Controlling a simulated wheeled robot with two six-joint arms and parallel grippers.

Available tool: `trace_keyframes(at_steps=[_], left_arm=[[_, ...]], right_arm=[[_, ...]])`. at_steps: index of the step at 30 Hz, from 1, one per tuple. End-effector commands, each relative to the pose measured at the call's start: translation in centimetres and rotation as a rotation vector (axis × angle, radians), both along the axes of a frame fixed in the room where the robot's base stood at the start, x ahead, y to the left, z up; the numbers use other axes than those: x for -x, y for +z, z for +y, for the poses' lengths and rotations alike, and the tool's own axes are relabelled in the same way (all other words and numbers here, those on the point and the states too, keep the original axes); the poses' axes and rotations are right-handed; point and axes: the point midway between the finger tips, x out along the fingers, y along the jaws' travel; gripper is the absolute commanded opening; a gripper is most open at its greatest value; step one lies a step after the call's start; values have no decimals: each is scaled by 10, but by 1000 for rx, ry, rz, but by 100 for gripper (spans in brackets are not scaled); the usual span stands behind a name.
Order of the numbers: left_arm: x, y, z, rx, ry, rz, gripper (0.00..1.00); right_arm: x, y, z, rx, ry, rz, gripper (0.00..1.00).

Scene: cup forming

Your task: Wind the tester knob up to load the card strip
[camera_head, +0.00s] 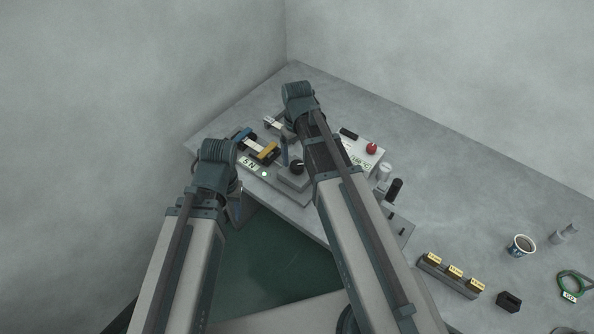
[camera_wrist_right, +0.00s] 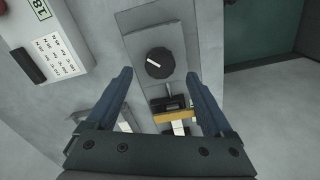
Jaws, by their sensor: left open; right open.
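The tester (camera_head: 283,187) is a grey unit near the table's front edge, with a "5 N" display (camera_head: 249,163) and a lit green lamp. Its black round knob (camera_head: 297,168) shows in the right wrist view (camera_wrist_right: 159,63) with a white pointer line. A pale card strip (camera_head: 256,146) lies between a blue clamp (camera_head: 243,134) and a yellow clamp (camera_head: 267,152). My right gripper (camera_wrist_right: 160,74) is open and empty, its fingers on either side of the knob in that view; contact cannot be told. My left gripper (camera_head: 236,209) is open near the front edge, partly hidden by its arm.
A white box (camera_head: 362,158) with a red knob (camera_head: 371,148) and a temperature display stands right of my right arm. The back right of the table is clear.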

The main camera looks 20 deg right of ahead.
Motion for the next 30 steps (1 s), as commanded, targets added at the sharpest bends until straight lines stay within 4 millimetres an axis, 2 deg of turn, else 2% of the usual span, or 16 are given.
trace_keyframes(at_steps=[1, 9, 21, 23, 30], left_arm=[[0, -15, 0, 0, 0, 0, 50], [0, -46, 0, 0, 0, 0, 50], [0, -49, 0, 0, 0, 0, 50], [0, -49, 0, 0, 0, 0, 50], [0, -49, 0, 0, 0, 0, 50]], right_arm=[[0, -15, 0, 0, 0, 0, 86], [0, -46, 0, 0, 0, 0, 86], [0, -49, 0, 0, 0, 0, 86], [0, -49, 0, 0, 0, 0, 77], [0, -49, 0, 0, 0, 0, 34]])
